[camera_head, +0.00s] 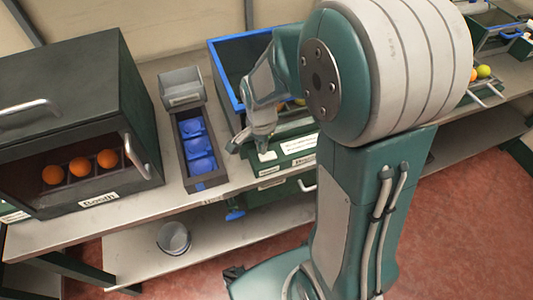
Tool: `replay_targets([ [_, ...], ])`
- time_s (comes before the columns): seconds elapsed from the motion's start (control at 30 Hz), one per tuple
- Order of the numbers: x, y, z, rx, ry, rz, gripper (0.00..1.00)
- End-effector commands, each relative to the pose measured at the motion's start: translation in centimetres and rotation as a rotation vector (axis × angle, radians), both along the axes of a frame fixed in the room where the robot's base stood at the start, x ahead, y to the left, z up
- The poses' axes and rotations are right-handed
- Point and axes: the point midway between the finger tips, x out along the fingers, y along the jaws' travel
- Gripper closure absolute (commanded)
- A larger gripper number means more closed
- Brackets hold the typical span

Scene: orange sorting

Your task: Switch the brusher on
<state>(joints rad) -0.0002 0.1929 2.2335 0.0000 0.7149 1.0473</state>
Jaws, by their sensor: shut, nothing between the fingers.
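A green machine (290,128) with a blue-rimmed bin (243,44) stands on the bench at the centre. It carries white labels, too small to read surely, and I cannot tell if it is the brusher. My gripper (258,152) is shut and empty, pointing down at the front left of this machine. I cannot tell whether it touches the machine. No switch can be made out there; my arm covers much of the machine and the area to its right.
A dark green box (75,85) with several oranges (80,166) stands at left on the bench (60,228). A narrow tray (207,178) with blue pieces and a grey bin (181,88) lie beside it. A bucket (173,238) stands on the lower shelf. Rollers with fruit (484,71) show at right.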

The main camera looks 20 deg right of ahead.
Motion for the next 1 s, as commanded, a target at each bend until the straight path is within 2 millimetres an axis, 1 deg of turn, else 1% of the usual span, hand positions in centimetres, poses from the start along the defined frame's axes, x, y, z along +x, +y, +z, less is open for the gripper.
replay_targets([
  [1.0,0.0,0.0,-1.3,0.0,0.001,0.0,1.0],
])
